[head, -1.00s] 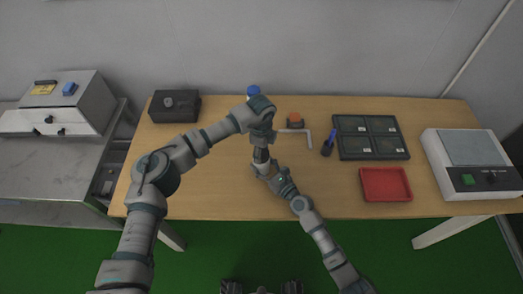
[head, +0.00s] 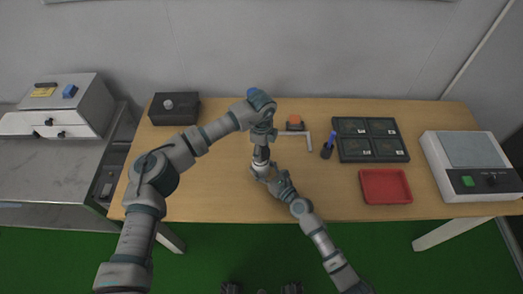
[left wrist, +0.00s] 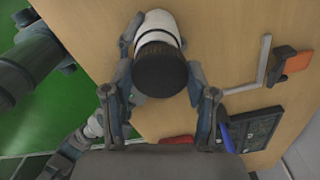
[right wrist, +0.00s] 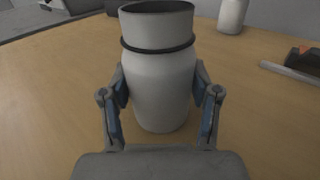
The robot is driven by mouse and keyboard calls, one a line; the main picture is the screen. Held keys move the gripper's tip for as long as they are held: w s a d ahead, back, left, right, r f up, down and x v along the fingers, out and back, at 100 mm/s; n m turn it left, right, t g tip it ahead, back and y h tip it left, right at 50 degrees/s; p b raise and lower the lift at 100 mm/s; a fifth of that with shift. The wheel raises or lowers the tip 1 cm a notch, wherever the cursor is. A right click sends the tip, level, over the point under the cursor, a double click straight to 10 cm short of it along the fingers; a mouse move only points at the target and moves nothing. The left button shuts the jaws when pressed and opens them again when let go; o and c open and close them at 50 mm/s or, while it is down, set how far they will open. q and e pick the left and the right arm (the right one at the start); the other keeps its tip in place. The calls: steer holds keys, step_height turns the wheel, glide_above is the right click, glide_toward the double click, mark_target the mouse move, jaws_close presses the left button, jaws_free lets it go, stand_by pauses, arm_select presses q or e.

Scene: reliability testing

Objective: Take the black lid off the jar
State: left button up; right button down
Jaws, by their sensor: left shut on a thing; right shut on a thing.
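The jar (right wrist: 158,90) is pale grey-white, upright, and shut between the fingers of my right gripper (right wrist: 160,105). In the right wrist view its mouth is open and dark inside, with a black ring around its neck. The black lid (left wrist: 160,72) is between the fingers of my left gripper (left wrist: 163,85), in front of the white jar in the left wrist view. In the head view my left gripper (head: 261,143) is above the jar with the lid, and my right gripper (head: 263,170) is at the jar from below right. The gap between lid and jar is hard to judge there.
Behind are a bottle with a blue cap (head: 252,92), mostly hidden by my left arm, an orange-topped item (head: 295,122) and a grey angle piece (head: 309,140). To the right are a blue-handled tool (head: 329,146), a dark tray (head: 342,157) and a red tray (head: 385,202). The front left table is clear.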

arm_select(q)
steer(key=shift+r, duration=1.95)
arm_select(e)
steer(key=shift+d, duration=0.1)
steer(key=shift+c, duration=0.9)
jaws_free()
